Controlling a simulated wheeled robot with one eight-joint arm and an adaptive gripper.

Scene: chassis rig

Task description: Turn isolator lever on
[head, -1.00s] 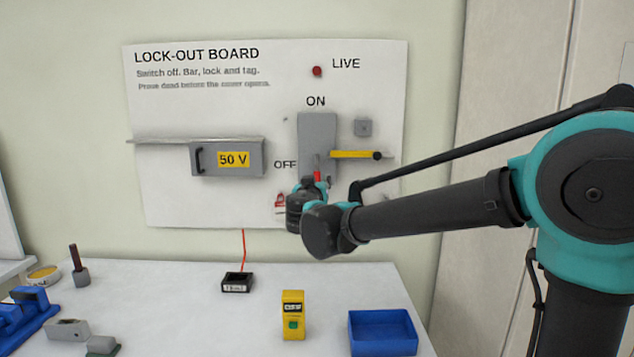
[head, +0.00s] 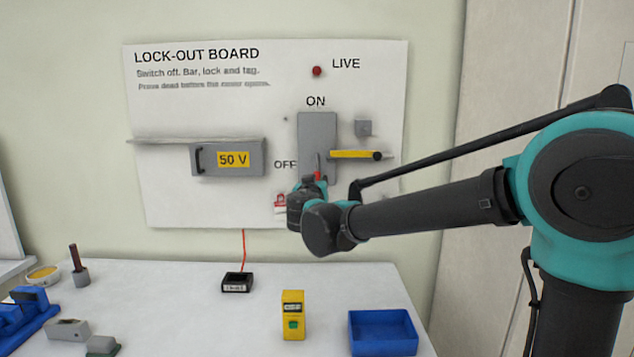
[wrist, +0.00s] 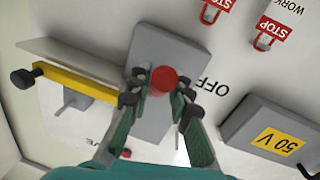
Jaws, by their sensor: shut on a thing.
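The isolator is a grey upright box (head: 317,132) on the white board, with ON printed above it and OFF at its lower left. Its lever has a red knob (wrist: 163,79), seen end-on in the wrist view at the OFF end of the box. My gripper (wrist: 158,92) is shut on this knob, with a finger on either side. In the head view, my gripper (head: 317,173) is at the lower part of the box, and my wrist hides most of the lever. The lever's shaft is hidden behind the knob in the wrist view.
A yellow bar (head: 352,154) with a black knob sticks out right of the isolator. A small grey block (head: 363,128) sits above it. The 50 V box (head: 227,159) is to the left. The red LIVE lamp (head: 317,71) is above.

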